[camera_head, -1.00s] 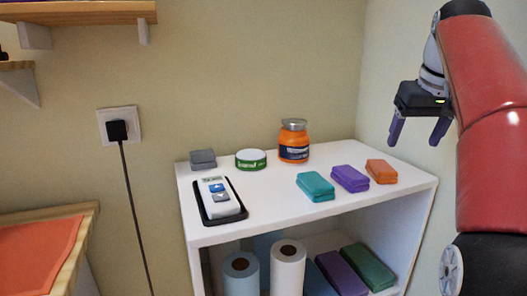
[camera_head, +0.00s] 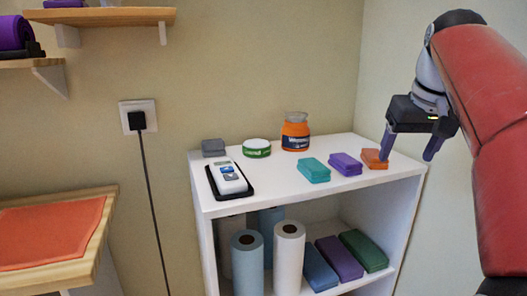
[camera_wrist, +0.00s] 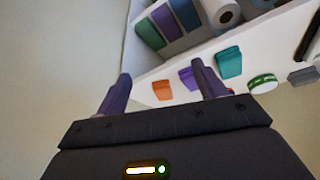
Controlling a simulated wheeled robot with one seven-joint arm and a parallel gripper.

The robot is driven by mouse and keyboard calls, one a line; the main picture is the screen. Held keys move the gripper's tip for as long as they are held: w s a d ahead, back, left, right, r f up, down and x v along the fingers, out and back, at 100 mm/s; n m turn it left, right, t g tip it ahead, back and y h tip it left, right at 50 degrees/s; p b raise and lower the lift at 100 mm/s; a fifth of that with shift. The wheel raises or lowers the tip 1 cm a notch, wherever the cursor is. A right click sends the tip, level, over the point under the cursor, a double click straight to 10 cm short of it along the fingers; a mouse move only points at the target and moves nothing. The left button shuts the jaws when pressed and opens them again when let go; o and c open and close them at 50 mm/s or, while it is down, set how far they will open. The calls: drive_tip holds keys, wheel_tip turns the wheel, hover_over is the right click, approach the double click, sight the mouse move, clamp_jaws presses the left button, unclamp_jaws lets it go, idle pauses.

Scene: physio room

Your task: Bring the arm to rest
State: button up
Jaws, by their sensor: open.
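My gripper (camera_head: 408,150) is open, with nothing between its two purple fingers. In the head view it hangs at the right, its left finger overlapping the picture of the orange block (camera_head: 375,159) on the white shelf's top. I cannot tell how far apart they are. My gripper also shows in the wrist view (camera_wrist: 160,90), its fingers spread, with the orange block (camera_wrist: 162,90) showing between them. My red arm comes in from the right edge.
On the white shelf's top (camera_head: 275,190) are a purple block (camera_head: 346,164), teal block (camera_head: 314,170), orange jar (camera_head: 295,133), green-and-white tin (camera_head: 257,148), grey block (camera_head: 213,147) and a device on a black tray (camera_head: 229,178). Paper rolls (camera_head: 288,257) stand below. A wooden table (camera_head: 100,238) is left.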

drive_tip(key=s+a+f, duration=0.4)
drive_tip(key=s+f, duration=0.2)
drive_tip(key=f, duration=0.2)
drive_tip(key=s+a+f, duration=0.3)
drive_tip(key=s+f, duration=0.3)
drive_tip(key=f, duration=0.3)
drive_tip(key=s+a+f+t, duration=0.1)
drive_tip(key=s+a+f, duration=0.3)
drive_tip(key=s+f, duration=0.3)
drive_tip(key=shift+a+f+n, duration=0.3)
drive_tip(key=shift+f, duration=0.65)
drive_tip(key=shift+s, duration=0.1)
